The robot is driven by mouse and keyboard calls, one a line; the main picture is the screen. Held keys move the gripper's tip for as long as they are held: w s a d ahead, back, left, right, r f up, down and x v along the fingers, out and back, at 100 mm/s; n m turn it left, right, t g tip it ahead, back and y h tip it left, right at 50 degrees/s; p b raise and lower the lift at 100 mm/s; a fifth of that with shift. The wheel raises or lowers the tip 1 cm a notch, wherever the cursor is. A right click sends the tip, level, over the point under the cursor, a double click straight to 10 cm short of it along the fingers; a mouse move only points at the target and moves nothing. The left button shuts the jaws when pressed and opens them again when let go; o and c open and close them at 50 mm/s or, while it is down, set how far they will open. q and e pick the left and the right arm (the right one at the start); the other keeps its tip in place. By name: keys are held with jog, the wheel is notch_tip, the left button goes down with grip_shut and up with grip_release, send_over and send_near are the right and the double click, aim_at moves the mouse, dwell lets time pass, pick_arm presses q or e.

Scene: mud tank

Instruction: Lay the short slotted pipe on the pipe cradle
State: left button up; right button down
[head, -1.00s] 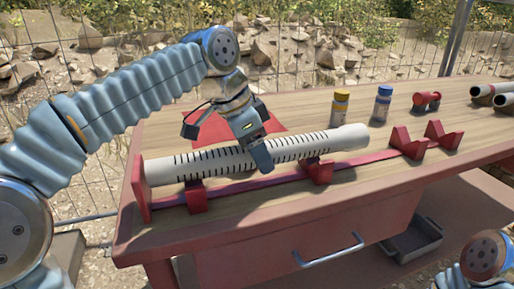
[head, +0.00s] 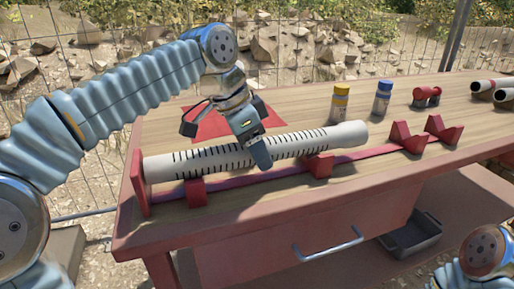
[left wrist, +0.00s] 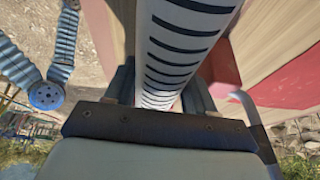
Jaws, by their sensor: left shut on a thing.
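The short slotted pipe (head: 215,160) is white with dark slots and a wider plain end at the right. It lies lengthwise over the left part of the red pipe cradle (head: 195,193), above two of its V-shaped supports, its left end close to the cradle's upright end plate (head: 138,183). I cannot tell whether it bears fully on the supports. My left gripper (head: 262,155) is shut on the pipe near its middle. In the left wrist view the pipe (left wrist: 170,60) runs between the fingers (left wrist: 160,95). My right gripper is out of view.
Two more cradle supports (head: 405,137) stand empty at the right. Behind are a yellow-capped bottle (head: 340,102), a blue-capped bottle (head: 382,100), a red fitting (head: 426,97) and more pipes (head: 490,88) at the far right. A red sheet (head: 225,120) lies behind the pipe.

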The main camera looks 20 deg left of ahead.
pick_arm(q)
jog(key=shift+f, duration=0.4)
jog(key=o, duration=1.4)
jog(key=p+v, duration=0.3)
jog(key=v, duration=1.1)
jog(key=shift+f, duration=0.1)
